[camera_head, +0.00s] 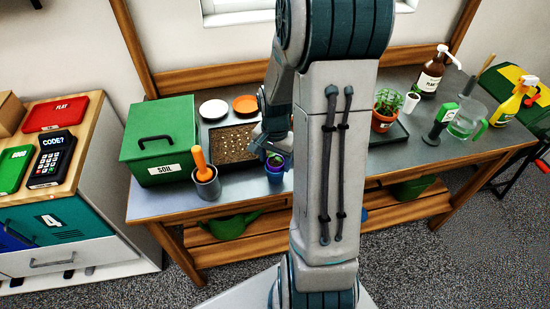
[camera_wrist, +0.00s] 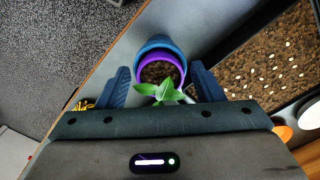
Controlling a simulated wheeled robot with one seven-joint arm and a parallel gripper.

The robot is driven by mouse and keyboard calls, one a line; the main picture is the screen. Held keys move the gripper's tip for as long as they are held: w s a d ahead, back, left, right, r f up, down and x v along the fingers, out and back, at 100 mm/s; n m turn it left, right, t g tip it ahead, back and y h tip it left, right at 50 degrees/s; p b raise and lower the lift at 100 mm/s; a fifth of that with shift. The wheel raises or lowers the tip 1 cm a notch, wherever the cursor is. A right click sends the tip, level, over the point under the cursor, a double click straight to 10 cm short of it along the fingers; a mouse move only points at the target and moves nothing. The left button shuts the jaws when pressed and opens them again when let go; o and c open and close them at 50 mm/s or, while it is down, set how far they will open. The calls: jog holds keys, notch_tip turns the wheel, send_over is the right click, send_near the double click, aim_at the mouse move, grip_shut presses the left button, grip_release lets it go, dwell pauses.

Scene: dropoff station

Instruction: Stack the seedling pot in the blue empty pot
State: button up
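The seedling pot (camera_wrist: 145,70) is purple, holds dark soil and has a green seedling leaning toward my palm. In the wrist view it sits within the rim of the blue pot (camera_wrist: 158,42). In the head view the seedling pot (camera_head: 276,160) shows above the blue pot (camera_head: 275,177) at the front of the metal bench, upright. How deep it sits is hard to tell. My gripper (camera_wrist: 162,75) is open, with one finger on each side of the pots and small gaps visible. In the head view my gripper is close behind the pots, partly hidden by my arm.
A seed tray of soil (camera_head: 234,145) lies just behind the pots. A grey cup with an orange-handled tool (camera_head: 206,184) and a green soil box (camera_head: 160,140) stand left. A potted plant (camera_head: 384,110) and bottles stand right. The bench's front edge is close to the pots.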

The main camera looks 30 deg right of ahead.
aim_at(275, 162)
jog(key=shift+r, duration=0.1)
jog(key=shift+r+p, duration=0.25)
jog(key=shift+p, duration=0.05)
notch_tip(275, 162, up, 12)
jog(key=s+a+r+n+t, duration=0.3)
jog(key=s+a+r+n, duration=0.2)
jog(key=s+a+n, duration=0.6)
jog(key=shift+s+a+n+b, duration=0.3)
jog(key=shift+s+a, duration=0.1)
jog(key=shift+s, duration=0.4)
jog(key=shift+r, duration=0.1)
